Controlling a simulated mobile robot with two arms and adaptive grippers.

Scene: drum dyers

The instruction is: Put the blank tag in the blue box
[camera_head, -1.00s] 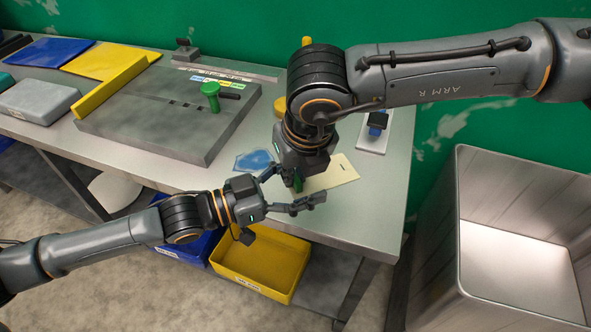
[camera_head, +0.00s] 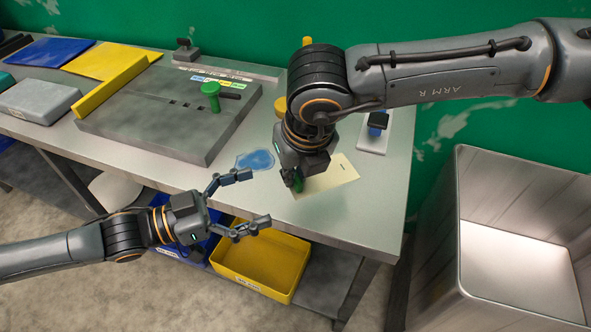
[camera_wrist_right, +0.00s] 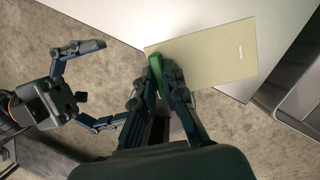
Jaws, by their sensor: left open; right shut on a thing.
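The blank tag, a pale cream card (camera_head: 333,176) with a small dark slot mark, shows at the table's front edge in the head view. In the right wrist view the card (camera_wrist_right: 215,58) reaches past the table edge, with a green piece (camera_wrist_right: 157,70) at its near side. My right gripper (camera_head: 294,180) is shut on this green piece; it also shows in the wrist view (camera_wrist_right: 158,85). My left gripper (camera_head: 258,200) is open and empty, left of the card. The blue box (camera_head: 190,247) is below the table front, largely hidden by my left gripper.
A yellow bin (camera_head: 262,258) stands right of the blue box. A blue flat patch (camera_head: 255,160) lies on the table (camera_head: 225,180). A grey board (camera_head: 165,110) with a green knob stands behind. A large metal bin (camera_head: 520,240) is at right.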

